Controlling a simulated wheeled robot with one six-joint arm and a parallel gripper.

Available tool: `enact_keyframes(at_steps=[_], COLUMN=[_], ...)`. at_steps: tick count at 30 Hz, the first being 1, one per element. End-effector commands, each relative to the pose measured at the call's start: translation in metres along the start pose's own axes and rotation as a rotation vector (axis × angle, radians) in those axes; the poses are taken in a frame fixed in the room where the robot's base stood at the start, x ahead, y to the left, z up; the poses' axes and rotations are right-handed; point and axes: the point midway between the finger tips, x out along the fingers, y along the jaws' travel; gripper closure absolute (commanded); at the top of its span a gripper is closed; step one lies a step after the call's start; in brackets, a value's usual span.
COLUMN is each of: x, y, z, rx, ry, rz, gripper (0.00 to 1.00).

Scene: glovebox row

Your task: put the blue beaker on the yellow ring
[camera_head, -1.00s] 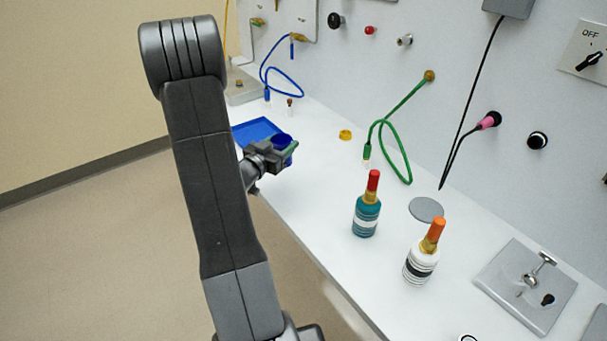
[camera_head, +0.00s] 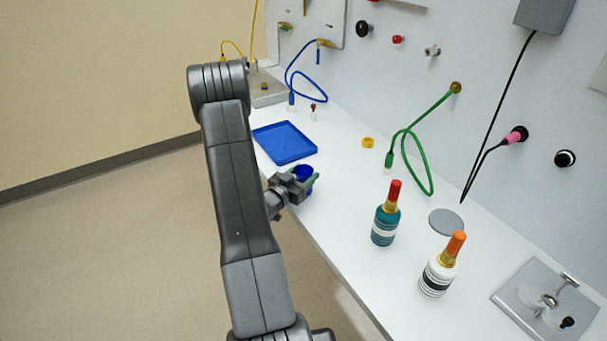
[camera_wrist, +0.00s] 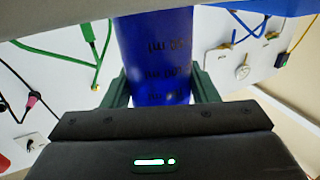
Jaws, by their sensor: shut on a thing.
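The blue beaker (camera_head: 304,174) is held in my gripper (camera_head: 308,184), near the left edge of the white bench in the head view. In the wrist view the beaker (camera_wrist: 158,55) stands between the green fingers of my gripper (camera_wrist: 160,90), with dark volume marks on its side. The fingers are closed on it. I cannot tell how high its base is above the bench. The small yellow ring (camera_head: 368,142) lies on the bench, to the right of and farther back than the beaker, apart from it.
A blue tray (camera_head: 284,143) lies behind the beaker. A green cable (camera_head: 408,150) hangs close to the ring. A teal bottle (camera_head: 385,222) and a white bottle (camera_head: 438,268) stand to the right, near a grey disc (camera_head: 446,222). The bench between beaker and ring is clear.

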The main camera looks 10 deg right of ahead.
Motion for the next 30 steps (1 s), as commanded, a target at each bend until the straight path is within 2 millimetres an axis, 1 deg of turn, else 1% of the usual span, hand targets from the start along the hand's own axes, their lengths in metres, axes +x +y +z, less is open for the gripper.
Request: enact_keyframes(at_steps=[5, 9, 10, 12, 13, 21, 25, 27, 29, 30], x=[0.000, 0.000, 0.000, 0.000, 0.000, 0.000, 0.000, -0.011, -0.023, -0.032], y=[0.000, 0.000, 0.000, 0.000, 0.000, 0.000, 0.000, -0.001, -0.001, -0.001], z=[0.000, 0.004, 0.003, 0.003, 0.003, 0.002, -0.003, 0.002, 0.003, 0.003], rx=[0.000, 0.000, 0.000, 0.000, 0.000, -0.001, -0.001, -0.001, -0.002, -0.002], ry=[0.000, 0.000, 0.000, 0.000, 0.000, 0.000, 0.000, -0.002, -0.001, -0.001], rz=[0.000, 0.000, 0.000, 0.000, 0.000, 0.000, 0.000, -0.002, -0.004, -0.003], gripper=[0.68, 0.68, 0.43, 0.29, 0.25, 0.25, 0.25, 0.25, 0.25, 0.25])
